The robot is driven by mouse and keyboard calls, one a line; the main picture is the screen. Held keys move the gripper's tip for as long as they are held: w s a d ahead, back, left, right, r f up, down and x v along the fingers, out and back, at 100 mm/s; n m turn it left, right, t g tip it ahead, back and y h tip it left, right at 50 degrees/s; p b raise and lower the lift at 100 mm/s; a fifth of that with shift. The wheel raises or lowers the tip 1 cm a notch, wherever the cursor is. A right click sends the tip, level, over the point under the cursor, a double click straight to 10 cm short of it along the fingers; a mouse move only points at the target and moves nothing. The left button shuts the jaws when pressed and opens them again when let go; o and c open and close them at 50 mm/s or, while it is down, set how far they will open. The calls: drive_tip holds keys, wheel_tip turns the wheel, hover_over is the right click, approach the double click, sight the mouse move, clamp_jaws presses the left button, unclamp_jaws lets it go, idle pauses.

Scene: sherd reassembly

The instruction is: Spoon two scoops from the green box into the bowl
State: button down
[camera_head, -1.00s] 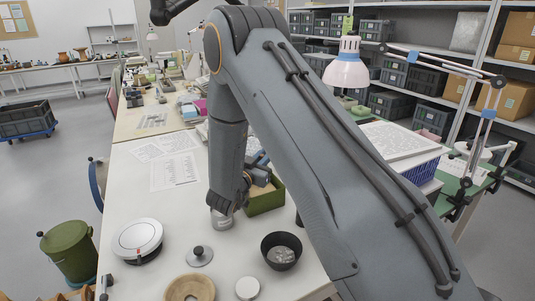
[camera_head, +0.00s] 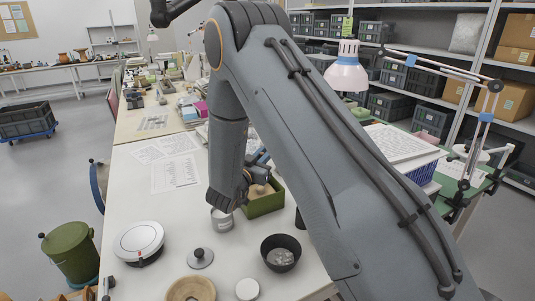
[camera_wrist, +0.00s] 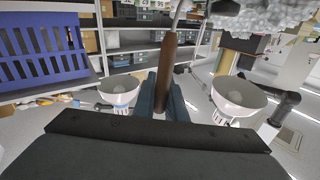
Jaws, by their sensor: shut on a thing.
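The green box (camera_head: 268,204) stands on the white table, partly hidden behind my arm, with tan material inside. The dark bowl (camera_head: 281,243) stands in front of it, toward the near edge, with some pale grey material at its bottom. In the wrist view my gripper (camera_wrist: 162,98) is shut on the spoon's brown handle (camera_wrist: 168,62). The spoon's thin metal stem runs up toward the top edge, and its scoop is not clearly seen. In the head view my gripper is largely hidden by the arm, near the green box.
A grey-white can (camera_head: 222,222) stands left of the green box. A round white device (camera_head: 138,240), a grey knobbed lid (camera_head: 200,257), a wooden ring (camera_head: 190,290) and a white jar lid (camera_head: 247,289) lie near the bowl. A pink-white lamp (camera_head: 346,75) stands at the right.

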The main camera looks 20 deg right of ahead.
wheel_tip(320, 180, up, 7)
drive_tip(key=p, duration=0.4)
drive_tip(key=shift+s, duration=0.15)
drive_tip(key=shift+f, duration=0.1)
idle(0.6)
